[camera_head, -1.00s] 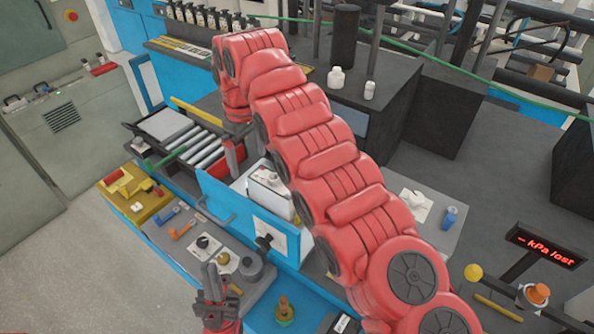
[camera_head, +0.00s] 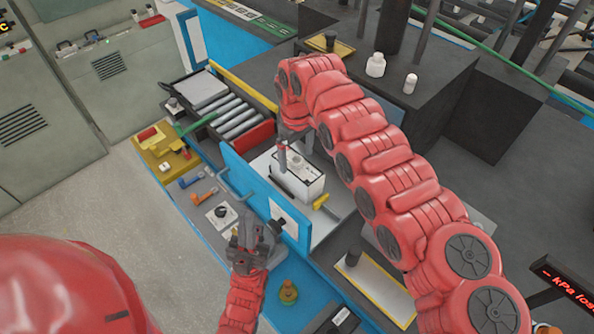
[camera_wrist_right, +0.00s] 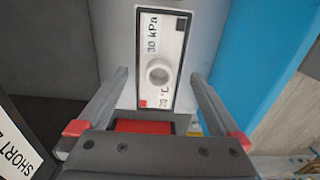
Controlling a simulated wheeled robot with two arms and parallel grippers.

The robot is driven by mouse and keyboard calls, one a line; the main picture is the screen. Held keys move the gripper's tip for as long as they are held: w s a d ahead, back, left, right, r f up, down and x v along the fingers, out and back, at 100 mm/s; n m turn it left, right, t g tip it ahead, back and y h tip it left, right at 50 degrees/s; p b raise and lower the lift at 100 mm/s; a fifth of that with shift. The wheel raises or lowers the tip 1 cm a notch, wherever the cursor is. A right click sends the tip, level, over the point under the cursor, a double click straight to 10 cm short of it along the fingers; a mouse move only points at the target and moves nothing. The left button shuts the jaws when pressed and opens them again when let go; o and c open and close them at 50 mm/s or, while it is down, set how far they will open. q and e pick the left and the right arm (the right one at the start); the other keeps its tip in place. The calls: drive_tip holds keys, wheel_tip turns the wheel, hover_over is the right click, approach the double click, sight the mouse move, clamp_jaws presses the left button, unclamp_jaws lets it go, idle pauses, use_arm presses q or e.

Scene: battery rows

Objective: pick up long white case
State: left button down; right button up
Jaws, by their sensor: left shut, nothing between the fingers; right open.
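The long white case (camera_head: 311,190) stands in a bay behind a blue panel, in the middle of the head view. My right gripper (camera_head: 290,163) is open and points down over its left end, hiding part of its top. In the right wrist view, a pale surface lies between and beyond the open fingers (camera_wrist_right: 160,95), with a label plate (camera_wrist_right: 176,50) reading 30 kPa and 20 °C and a round knob; I cannot tell if the fingers touch anything. My left gripper (camera_head: 254,232) is shut and empty, in front of the blue panel.
The blue panel (camera_head: 240,170) with a dark knob stands on the near side of the case. A yellow-handled tool (camera_head: 326,206) lies beside it. A roller tray (camera_head: 228,115) is at the left. White bottles (camera_head: 376,65) stand on the dark block behind.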

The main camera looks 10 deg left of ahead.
sight(297, 170)
wheel_tip(297, 170, down, 5)
drive_tip(key=shift+r+p, duration=0.1)
drive_tip(key=shift+p, duration=1.1)
drive_tip(key=shift+f, duration=0.65)
drive_tip(key=c, duration=1.6)
